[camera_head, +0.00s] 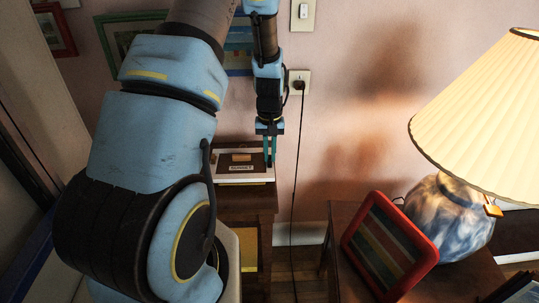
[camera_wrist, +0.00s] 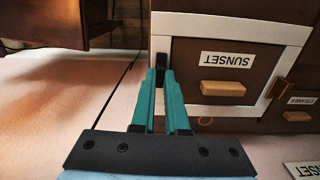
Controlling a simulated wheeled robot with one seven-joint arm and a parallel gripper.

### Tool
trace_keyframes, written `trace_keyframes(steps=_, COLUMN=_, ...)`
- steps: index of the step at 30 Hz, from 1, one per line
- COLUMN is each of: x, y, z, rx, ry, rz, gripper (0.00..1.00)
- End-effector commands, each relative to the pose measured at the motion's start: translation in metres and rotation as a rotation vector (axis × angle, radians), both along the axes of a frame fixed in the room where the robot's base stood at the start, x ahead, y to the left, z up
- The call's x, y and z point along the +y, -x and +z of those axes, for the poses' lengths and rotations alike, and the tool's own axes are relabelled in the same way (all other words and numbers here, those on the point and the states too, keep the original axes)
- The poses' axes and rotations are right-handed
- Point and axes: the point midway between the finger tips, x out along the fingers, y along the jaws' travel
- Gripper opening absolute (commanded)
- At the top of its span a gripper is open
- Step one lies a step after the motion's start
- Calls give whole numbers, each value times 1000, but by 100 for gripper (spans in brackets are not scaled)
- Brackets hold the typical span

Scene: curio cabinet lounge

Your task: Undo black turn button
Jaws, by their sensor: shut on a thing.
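The black turn button (camera_wrist: 161,67) sits on the white frame of a small cabinet, beside a brown door panel (camera_wrist: 189,70) labelled SUNSET. In the wrist view my gripper (camera_wrist: 161,82) has its teal fingertips on both sides of the button, shut on it. Part of the button is hidden between the fingertips. The door looks closed in its frame, with a wooden pull (camera_wrist: 222,88) on it. In the head view my gripper (camera_head: 270,150) reaches down to the right end of the cabinet (camera_head: 230,178); the button cannot be made out there.
A wooden piece (camera_wrist: 279,92) sits on the frame's opposite side. A red-framed picture (camera_head: 388,247) and a lamp (camera_head: 450,212) stand on a table at the right. A black cord (camera_head: 293,200) hangs from the wall outlet (camera_head: 299,82) near my gripper.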

Motion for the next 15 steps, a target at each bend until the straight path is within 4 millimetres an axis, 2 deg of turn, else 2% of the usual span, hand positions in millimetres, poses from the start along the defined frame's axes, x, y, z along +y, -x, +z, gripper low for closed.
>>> trace_keyframes(steps=15, x=-1, y=0, z=0, rx=0, ry=0, rz=63, gripper=0)
